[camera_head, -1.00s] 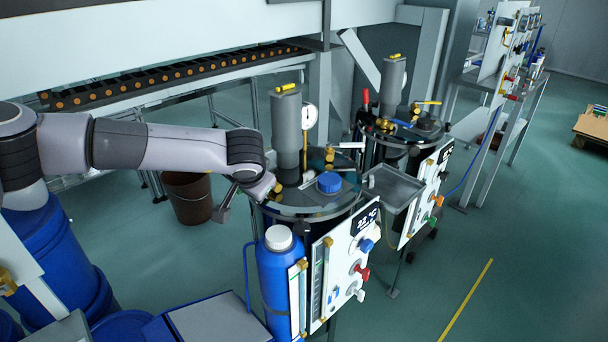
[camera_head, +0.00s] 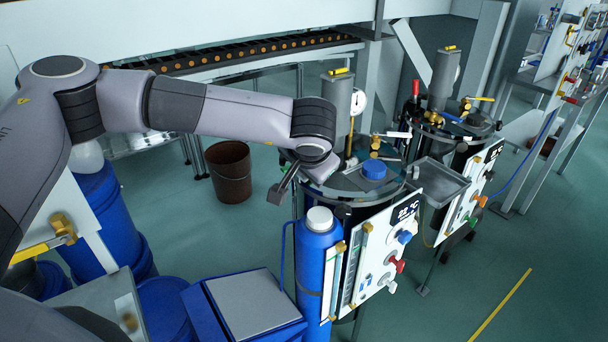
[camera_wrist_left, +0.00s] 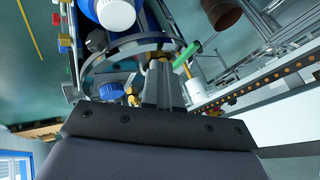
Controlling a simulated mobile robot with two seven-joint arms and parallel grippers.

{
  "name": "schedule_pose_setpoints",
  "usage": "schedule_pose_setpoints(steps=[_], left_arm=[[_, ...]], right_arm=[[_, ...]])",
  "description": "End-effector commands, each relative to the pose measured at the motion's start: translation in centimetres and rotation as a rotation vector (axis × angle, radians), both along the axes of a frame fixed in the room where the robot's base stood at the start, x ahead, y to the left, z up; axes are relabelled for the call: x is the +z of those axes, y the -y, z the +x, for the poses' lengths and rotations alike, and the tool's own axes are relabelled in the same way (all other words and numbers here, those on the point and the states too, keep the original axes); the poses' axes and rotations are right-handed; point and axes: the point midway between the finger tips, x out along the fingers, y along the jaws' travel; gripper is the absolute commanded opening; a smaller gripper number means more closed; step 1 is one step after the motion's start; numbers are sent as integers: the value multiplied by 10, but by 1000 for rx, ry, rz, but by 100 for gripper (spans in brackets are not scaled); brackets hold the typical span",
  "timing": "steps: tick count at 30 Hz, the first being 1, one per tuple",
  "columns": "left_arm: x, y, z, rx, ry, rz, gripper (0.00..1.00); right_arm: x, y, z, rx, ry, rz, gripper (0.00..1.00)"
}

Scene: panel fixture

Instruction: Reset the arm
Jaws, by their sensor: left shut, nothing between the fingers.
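My left arm reaches in from the left in the head view. My left gripper (camera_head: 284,187) is by the left rim of the nearer tank (camera_head: 345,190), partly hidden by the wrist. In the left wrist view my left gripper (camera_wrist_left: 163,62) is shut and empty, its fingers pointing toward the tank's lid area. The tank lid carries a blue cap (camera_head: 374,169), a grey cylinder (camera_head: 338,105) and a round gauge (camera_head: 359,101). I cannot tell whether the fingers touch the tank. My right gripper is not in view.
A blue bottle with a white cap (camera_head: 318,255) and a control panel (camera_head: 378,255) stand in front of the tank. A second tank (camera_head: 455,130) is behind to the right. A brown bucket (camera_head: 229,172) is on the floor. Open floor lies at the right.

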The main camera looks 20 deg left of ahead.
Motion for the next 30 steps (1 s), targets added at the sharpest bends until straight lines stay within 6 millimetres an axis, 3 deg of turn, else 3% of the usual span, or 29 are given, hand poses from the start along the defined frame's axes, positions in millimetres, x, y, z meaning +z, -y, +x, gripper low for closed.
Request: schedule_pose_setpoints(steps=[6,10,16,19,23,27,30], left_arm=[[31,8,-21,-1,3,-1,0],[39,10,-28,0,1,1,0],[41,13,-31,-1,-4,-7,0],[27,27,-37,-2,-41,-68,0],[-10,72,-63,18,-166,-275,0],[-45,140,-111,108,-385,-589,0],[-55,184,-148,213,-564,-805,0]], right_arm=[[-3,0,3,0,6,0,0],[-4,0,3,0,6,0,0],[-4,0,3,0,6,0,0],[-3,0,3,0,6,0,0],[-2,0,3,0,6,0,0],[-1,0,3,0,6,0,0],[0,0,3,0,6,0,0]])
